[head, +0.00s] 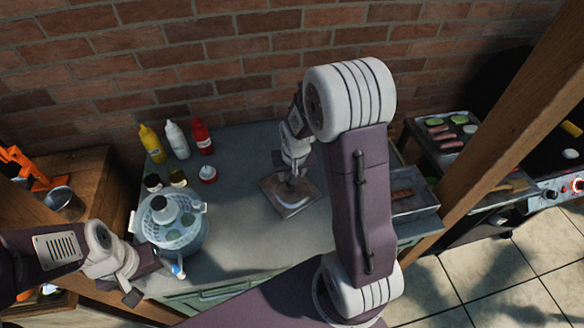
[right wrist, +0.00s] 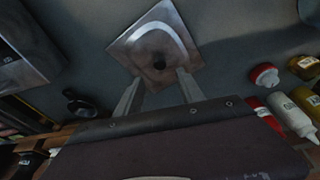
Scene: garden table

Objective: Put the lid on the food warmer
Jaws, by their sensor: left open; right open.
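The lid (head: 300,206) is a square metal plate with a raised middle, lying on the table. In the right wrist view the lid (right wrist: 133,45) has a dark knob (right wrist: 159,62). My right gripper (head: 292,172) is above the lid; in the right wrist view its open fingers (right wrist: 159,88) point at the knob from either side, with nothing held. The food warmer (head: 416,208) looks like the open metal tray with brown food inside, right of the lid and partly behind my right arm. My left gripper (head: 142,283) is open and empty at the table's left front, beside the colander.
A wooden post (head: 497,130) and a grill tray (head: 447,136) are at the right. The table between colander and lid is clear.

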